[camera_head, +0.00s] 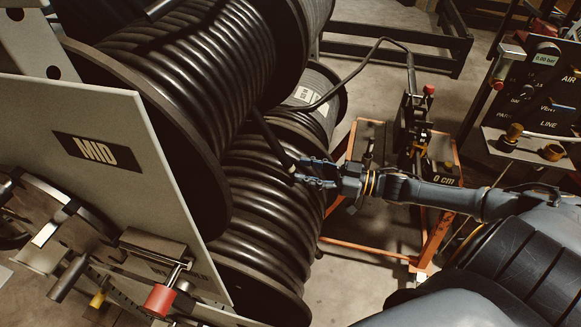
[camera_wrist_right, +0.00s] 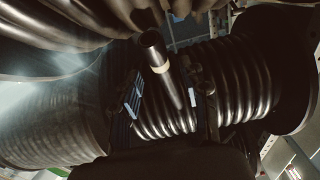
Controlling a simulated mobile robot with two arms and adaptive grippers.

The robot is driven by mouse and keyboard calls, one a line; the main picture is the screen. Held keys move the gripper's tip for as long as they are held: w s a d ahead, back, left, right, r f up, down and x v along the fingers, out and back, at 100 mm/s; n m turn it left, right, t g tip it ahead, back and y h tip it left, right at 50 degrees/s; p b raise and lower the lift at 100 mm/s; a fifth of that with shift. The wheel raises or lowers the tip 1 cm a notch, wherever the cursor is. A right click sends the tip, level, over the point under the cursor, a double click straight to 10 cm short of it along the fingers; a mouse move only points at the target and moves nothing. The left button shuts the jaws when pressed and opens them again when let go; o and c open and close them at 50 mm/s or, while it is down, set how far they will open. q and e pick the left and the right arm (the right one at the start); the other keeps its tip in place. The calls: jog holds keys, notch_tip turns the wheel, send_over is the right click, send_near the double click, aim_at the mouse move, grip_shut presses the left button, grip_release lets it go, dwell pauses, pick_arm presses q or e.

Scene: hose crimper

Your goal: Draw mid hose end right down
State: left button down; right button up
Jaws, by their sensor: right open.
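My left gripper is not in view.
A lower reel (camera_head: 262,205) of black hose sits just behind the gripper. An orange-framed cart (camera_head: 433,240) with a "0 cm" display stands to the right. An air control panel (camera_head: 545,85) is at the far right. A red-handled lever (camera_head: 160,298) is at bottom left.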

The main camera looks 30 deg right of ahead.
aim_at(294, 168)
jog(key=shift+x, duration=2.3)
grip_shut()
